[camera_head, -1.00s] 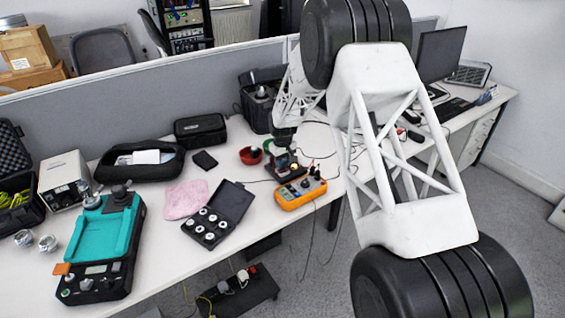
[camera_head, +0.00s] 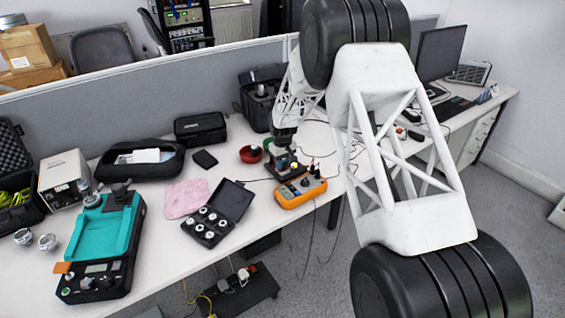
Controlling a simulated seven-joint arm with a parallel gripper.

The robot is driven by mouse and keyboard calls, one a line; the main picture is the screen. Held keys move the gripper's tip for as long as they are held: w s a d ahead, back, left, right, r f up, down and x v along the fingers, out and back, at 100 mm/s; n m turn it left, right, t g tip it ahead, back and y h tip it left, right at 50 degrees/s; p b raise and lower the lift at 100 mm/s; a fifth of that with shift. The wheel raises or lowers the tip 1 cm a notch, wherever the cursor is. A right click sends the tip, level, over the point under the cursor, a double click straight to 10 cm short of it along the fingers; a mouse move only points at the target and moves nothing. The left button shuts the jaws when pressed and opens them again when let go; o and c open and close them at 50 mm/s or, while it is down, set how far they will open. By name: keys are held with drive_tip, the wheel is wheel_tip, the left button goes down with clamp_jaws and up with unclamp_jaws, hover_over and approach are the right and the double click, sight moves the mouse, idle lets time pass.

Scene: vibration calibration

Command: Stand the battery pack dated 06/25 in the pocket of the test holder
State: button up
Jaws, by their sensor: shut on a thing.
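My gripper (camera_head: 283,148) is at the end of my white lattice arm, pointing down over the back middle of the table. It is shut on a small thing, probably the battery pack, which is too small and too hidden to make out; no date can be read. The test holder (camera_head: 287,172) seems to be the dark stand directly below my gripper, behind the orange meter. The gripper and what it holds are at or just above the holder's top. I cannot tell whether the pack is inside the pocket or touching it.
An open black case (camera_head: 219,212) with round metal pieces, a pink cloth (camera_head: 186,198) and a teal-topped device (camera_head: 103,240) lie farther left.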

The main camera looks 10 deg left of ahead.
drive_tip(key=shift+f, duration=0.6)
drive_tip(key=o, duration=1.4)
drive_tip(key=shift+r, duration=0.15)
drive_tip(key=shift+r, duration=3.85)
